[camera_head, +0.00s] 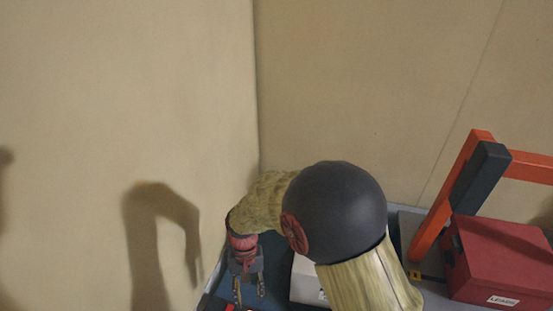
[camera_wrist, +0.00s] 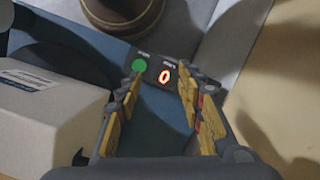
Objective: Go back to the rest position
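My gripper (camera_head: 249,294) hangs fingers-down at the lower middle of the head view, near the left wall. In the wrist view its two fingers (camera_wrist: 163,82) stand apart with nothing between them, so it is open and empty. Beyond the fingertips a small dark panel (camera_wrist: 155,66) shows a green round light and a lit red 0. A blue-grey surface (camera_wrist: 155,135) lies beneath the fingers. My arm is bent over this surface and hides part of it in the head view.
A white box (camera_wrist: 48,115) with a label lies left of the fingers in the wrist view; it partly shows behind my arm in the head view (camera_head: 306,278). A red labelled box (camera_head: 500,260) and an orange frame (camera_head: 445,200) stand at right. A bare wall (camera_head: 110,100) is close at left.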

